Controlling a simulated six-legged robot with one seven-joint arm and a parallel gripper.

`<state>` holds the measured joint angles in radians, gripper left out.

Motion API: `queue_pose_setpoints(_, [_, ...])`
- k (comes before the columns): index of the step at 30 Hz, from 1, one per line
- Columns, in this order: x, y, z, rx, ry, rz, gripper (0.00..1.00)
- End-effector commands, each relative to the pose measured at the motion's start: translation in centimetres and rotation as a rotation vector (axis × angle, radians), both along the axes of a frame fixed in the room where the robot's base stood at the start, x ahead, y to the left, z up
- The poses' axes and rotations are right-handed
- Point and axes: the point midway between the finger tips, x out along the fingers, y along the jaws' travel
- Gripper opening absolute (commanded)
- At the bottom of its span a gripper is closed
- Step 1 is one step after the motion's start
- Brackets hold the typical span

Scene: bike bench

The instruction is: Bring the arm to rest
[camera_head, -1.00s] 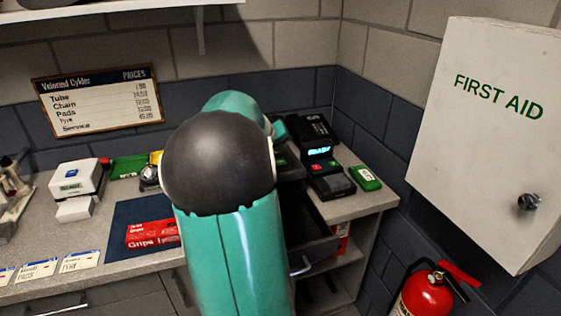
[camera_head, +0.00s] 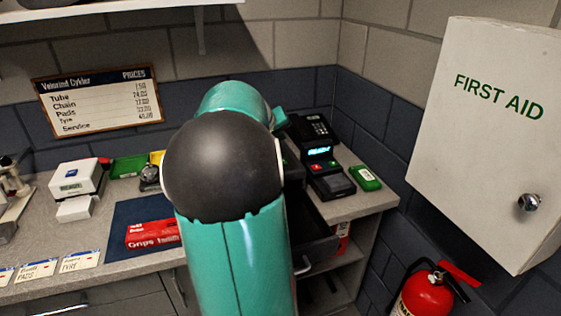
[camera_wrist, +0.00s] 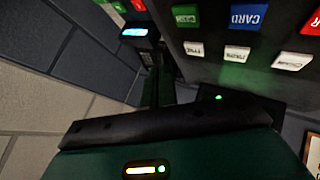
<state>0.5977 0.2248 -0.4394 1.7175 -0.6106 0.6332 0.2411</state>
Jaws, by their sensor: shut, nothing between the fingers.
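My teal arm with its dark round joint fills the middle of the head view and hides my gripper there. In the wrist view my gripper (camera_wrist: 163,82) shows as a narrow dark shape above the hand. It is shut and holds nothing. Its edges are hard to tell from the dark till behind. The till's keys, among them a blue CARD key (camera_wrist: 248,16) and a white key (camera_wrist: 237,54), lie beyond it at the upper right.
A card terminal (camera_head: 322,165) and a green box (camera_head: 366,178) stand at the counter's right end. An open drawer (camera_head: 312,222) juts below. A red grips box (camera_head: 153,234) lies on a blue mat. A first aid cabinet (camera_head: 485,150) and fire extinguisher (camera_head: 425,298) are at right.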

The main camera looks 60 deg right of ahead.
Motion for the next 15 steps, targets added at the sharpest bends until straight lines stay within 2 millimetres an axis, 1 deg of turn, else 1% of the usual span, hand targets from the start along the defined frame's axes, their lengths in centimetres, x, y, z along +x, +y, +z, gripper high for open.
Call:
queue_pose_setpoints(11, [0.0, 0.0, 0.0, 0.001, -0.001, 0.001, 0.0])
queue_pose_setpoints(14, [0.6, 1.0, 0.1, 0.009, -0.012, 0.015, 0.0])
queue_pose_setpoints(15, [1.2, 1.9, 0.3, 0.018, -0.023, 0.028, 0.0])
